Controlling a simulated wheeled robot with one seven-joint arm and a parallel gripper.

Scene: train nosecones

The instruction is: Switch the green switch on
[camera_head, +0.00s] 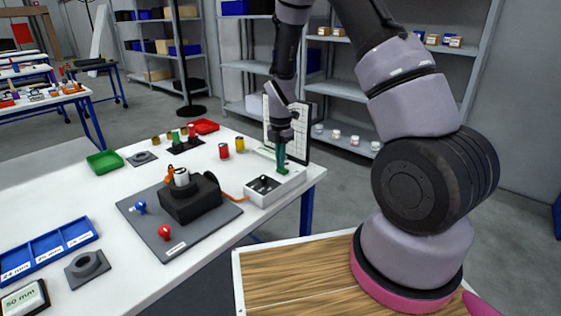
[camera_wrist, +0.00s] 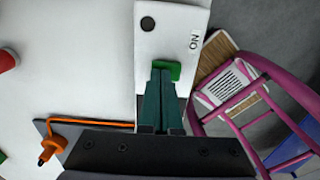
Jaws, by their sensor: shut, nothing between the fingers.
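The green switch (camera_head: 283,171) sits on a white box (camera_head: 262,196) near the right edge of the white table. My gripper (camera_head: 281,162) points down with its dark green fingers together and empty, right at the switch. In the wrist view my gripper's fingertips (camera_wrist: 162,77) overlap the green switch (camera_wrist: 172,67) and seem to touch it. The white panel (camera_wrist: 170,35) there shows a black round hole and the letters "ON" beside the switch. The fingers hide part of the switch, so its position is unclear.
A grey board (camera_head: 180,222) with a black device and red and blue knobs lies left of the box, joined to it by an orange cable. A framed sheet (camera_head: 308,125) stands behind my gripper. Red and yellow cylinders (camera_head: 224,151) stand farther back. The table's right edge is close.

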